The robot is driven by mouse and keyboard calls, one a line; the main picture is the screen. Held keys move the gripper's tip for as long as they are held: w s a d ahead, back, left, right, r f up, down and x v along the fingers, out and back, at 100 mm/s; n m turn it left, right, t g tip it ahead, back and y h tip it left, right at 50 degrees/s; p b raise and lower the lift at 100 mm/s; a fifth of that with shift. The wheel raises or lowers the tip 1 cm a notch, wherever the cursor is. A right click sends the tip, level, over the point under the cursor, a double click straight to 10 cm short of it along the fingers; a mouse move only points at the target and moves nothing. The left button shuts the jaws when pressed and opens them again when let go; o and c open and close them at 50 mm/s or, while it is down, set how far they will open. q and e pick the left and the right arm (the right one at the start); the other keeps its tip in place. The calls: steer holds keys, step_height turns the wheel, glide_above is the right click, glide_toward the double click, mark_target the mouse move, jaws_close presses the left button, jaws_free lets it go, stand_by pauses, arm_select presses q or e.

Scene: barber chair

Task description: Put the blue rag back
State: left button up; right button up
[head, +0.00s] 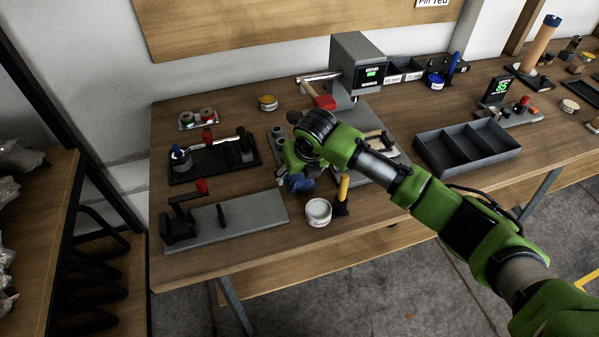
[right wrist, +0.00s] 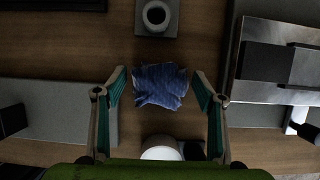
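The blue rag (head: 298,184) is a small crumpled cloth near the middle of the workbench, partly hidden by my right gripper (head: 292,170) in the head view. In the right wrist view the rag (right wrist: 160,85) lies between the two fingertips of my right gripper (right wrist: 160,88). The fingers are spread, with a narrow gap on each side of the rag. The gripper is above the rag; the exact height is hard to tell. My left gripper is not in view.
A white jar (head: 318,211) and a yellow-handled brush (head: 342,195) stand just right of the rag. A grey fixture with a red-knobbed lever (head: 240,215) is at left. A grey divided tray (head: 467,148) is at right. Bare wood shows at the front left edge.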

steer(key=v, duration=1.2)
stand_by(0.5)
